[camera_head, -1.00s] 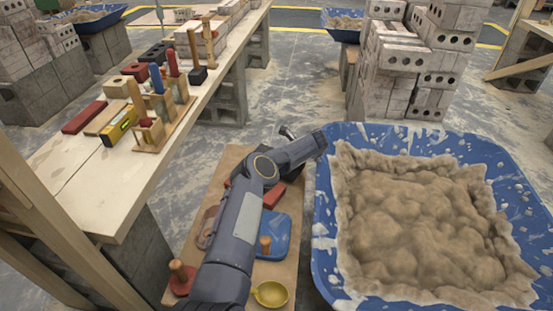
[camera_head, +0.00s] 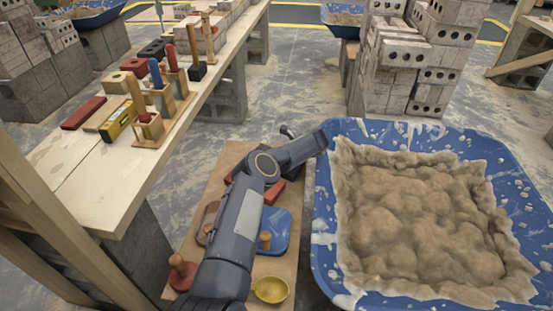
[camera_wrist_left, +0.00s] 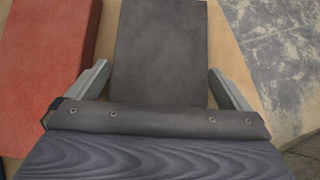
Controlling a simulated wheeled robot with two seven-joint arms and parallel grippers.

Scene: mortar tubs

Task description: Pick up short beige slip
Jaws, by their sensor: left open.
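In the left wrist view, my left gripper (camera_wrist_left: 160,68) is open, with one finger on each side of a flat grey-brown slip (camera_wrist_left: 160,45). Gaps show between the slip and both fingers, and its near end is hidden by the gripper body. A red slip (camera_wrist_left: 42,70) lies to the left of the gripper. In the head view, a red slip (camera_head: 275,191) shows beside my left arm, which hides the gripper there. My right gripper is out of view.
A blue mortar tub (camera_head: 322,220) stands close on the right. A workbench (camera_head: 110,185) with tools is on the left.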

